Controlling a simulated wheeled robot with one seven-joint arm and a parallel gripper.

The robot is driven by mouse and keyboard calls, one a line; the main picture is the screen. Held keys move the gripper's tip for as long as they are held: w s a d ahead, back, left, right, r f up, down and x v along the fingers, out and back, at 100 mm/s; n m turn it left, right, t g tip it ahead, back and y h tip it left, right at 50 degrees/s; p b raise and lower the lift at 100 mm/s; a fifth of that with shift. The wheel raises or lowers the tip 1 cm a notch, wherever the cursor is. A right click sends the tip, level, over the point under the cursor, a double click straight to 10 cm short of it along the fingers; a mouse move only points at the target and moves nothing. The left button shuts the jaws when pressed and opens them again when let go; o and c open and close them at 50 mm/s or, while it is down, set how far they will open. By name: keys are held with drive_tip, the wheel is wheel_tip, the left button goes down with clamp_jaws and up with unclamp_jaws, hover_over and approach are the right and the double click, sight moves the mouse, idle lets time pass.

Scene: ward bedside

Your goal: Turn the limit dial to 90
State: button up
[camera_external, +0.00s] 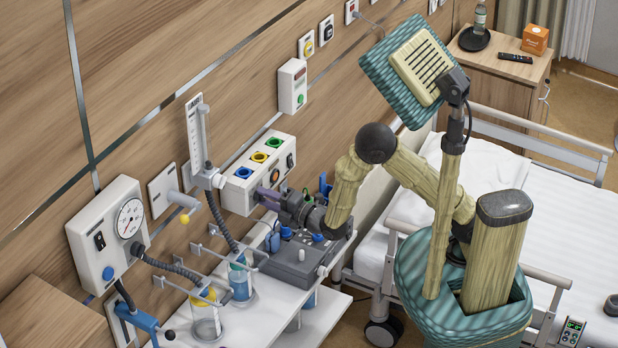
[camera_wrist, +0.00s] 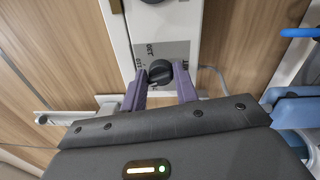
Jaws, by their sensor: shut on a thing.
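The limit dial (camera_wrist: 159,71) is a small black knob on a grey marked plate (camera_wrist: 176,50), on a white panel in the wrist view. The marks around it are too small and tilted to read surely, so I cannot tell its setting. My gripper (camera_wrist: 160,88) has purple fingers, one on each side of the knob, and is shut on it. In the external view my gripper (camera_external: 264,195) reaches the lower front of the white wall unit (camera_external: 238,194) with blue, yellow and green outlets. The dial is hidden there by the fingers.
A white trolley top (camera_external: 258,312) with a grey device (camera_external: 300,262) and suction jars (camera_external: 206,318) lies below my gripper. A gauge box (camera_external: 107,232) and a flowmeter tube (camera_external: 196,135) are on the wall to the left. The bed (camera_external: 560,235) is to the right.

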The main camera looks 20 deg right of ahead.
drive_tip(key=shift+n, duration=0.3)
drive_tip(key=o, duration=1)
drive_tip(key=shift+c, duration=0.2)
drive_tip(key=shift+s, duration=0.15)
drive_tip(key=p+v, duration=0.1)
drive_tip(key=v, duration=0.7)
drive_tip(key=shift+s+d, duration=0.25)
drive_tip(key=shift+s, duration=0.05)
drive_tip(key=shift+s+r+p, duration=0.1)
drive_tip(key=shift+r+p, duration=0.05)
drive_tip(key=shift+p, duration=0.45)
